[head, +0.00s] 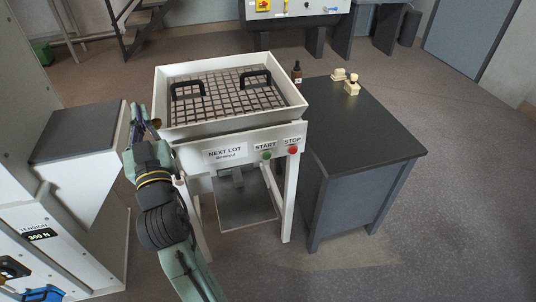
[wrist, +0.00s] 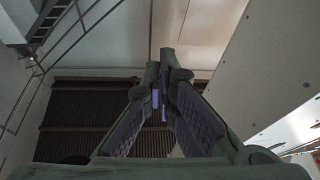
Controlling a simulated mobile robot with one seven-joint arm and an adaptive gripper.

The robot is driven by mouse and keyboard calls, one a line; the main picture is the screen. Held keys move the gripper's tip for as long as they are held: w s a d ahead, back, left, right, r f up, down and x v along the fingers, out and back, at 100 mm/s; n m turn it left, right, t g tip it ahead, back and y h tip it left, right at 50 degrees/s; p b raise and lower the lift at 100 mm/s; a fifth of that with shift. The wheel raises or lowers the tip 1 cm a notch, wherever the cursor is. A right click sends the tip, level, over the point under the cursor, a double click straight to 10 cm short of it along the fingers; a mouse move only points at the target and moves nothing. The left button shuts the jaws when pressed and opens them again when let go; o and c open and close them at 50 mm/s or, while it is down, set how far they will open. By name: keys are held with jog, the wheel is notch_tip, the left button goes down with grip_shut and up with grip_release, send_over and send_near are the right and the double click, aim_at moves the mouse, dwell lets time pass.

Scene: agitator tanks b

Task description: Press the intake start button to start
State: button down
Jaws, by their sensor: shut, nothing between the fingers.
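The green START button (head: 267,155) and the red STOP button (head: 293,150) sit on the front of a white intake stand (head: 180,148) in the head view. A label reading NEXT LOT (head: 226,153) is to their left. My gripper (head: 138,108) is at the stand's left side, pointing up, apart from both buttons. In the wrist view my gripper's fingers (wrist: 164,55) are together and empty. The buttons do not show in the wrist view.
The stand's top holds a grid (head: 225,92) with two black handles. A white cabinet (head: 85,175) stands close on the left. Floor is free in front of the table.

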jog(key=w+d+f+m+g+h+p, duration=0.1)
jog(key=w+d+f+h, duration=0.15)
jog(key=d+f, duration=0.2)
jog(key=w+d+f+m+g+h, duration=0.1)
jog(key=w+d+f+h, duration=0.15)
jog(key=d+f, duration=0.2)
jog(key=m+g+h+p, duration=0.1)
jog(key=m+g+h, duration=0.1)
jog(key=h, duration=0.5)
send_near(267, 155)
notch_tip(267, 155, up, 2)
jog(key=a, duration=0.3)
jog(key=s+d+f+m+g+h, duration=0.1)
jog(key=s+d+f+g+h, duration=0.1)
jog(key=d+f, duration=0.3)
jog(key=s+d+h+p, duration=0.1)
jog(key=d, duration=0.2)
jog(key=shift+d+g, duration=0.35)
jog(key=shift+g, duration=0.05)
jog(key=w+a, duration=0.3)
jog(key=w, duration=0.5)
jog(key=shift+w, duration=0.2)
jog(key=shift+w, duration=0.3)
